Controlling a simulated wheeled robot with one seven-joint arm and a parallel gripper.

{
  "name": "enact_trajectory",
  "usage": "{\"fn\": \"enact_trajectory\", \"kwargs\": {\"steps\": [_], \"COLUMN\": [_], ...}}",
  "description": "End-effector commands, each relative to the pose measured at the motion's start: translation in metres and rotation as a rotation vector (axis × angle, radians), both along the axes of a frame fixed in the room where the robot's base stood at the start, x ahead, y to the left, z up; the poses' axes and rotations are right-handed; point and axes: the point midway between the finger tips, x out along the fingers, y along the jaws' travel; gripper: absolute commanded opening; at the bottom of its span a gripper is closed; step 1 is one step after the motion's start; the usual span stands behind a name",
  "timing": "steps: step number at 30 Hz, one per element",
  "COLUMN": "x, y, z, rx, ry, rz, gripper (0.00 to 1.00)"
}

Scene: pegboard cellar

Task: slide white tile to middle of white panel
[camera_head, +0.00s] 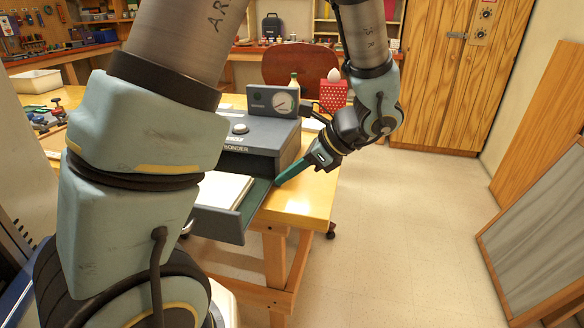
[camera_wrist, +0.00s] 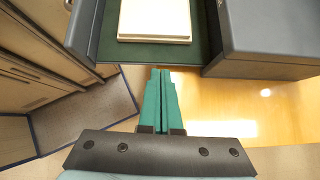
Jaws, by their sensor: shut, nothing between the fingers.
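In the wrist view the white slab (camera_wrist: 155,20) sits on the drawer's dark green floor (camera_wrist: 118,50). I see only one white piece there and cannot tell a separate tile from a panel. My gripper (camera_head: 278,181) has its teal fingers together and empty, tips at the drawer's right edge. In the wrist view the fingertips (camera_wrist: 160,70) are just short of the drawer's edge, apart from the slab. My arm hides part of the drawer's left side.
The recorder stands on a yellow wooden table (camera_head: 310,200). A grey gauge unit (camera_head: 272,101) and a red dotted box (camera_head: 333,95) with a white egg-like object stand behind. Clear floor (camera_head: 410,230) lies to the right, with a framed panel (camera_head: 540,230) leaning beyond.

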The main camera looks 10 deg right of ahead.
Motion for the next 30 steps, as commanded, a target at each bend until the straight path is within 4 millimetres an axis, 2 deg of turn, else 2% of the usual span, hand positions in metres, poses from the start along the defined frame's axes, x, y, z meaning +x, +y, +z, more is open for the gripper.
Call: {"fn": "enact_trajectory", "kwargs": {"steps": [8, 12, 16, 30], "x": [0.019, 0.030, 0.035, 0.039], "y": [0.037, 0.055, 0.065, 0.070], "z": [-0.040, -0.037, -0.038, -0.039], "rx": [0.004, 0.001, 0.000, 0.000], "ry": [0.004, 0.001, 0.001, -0.001], "rz": [0.003, 0.003, 0.002, 0.001], "gripper": [0.00, 0.00, 0.00, 0.00]}}
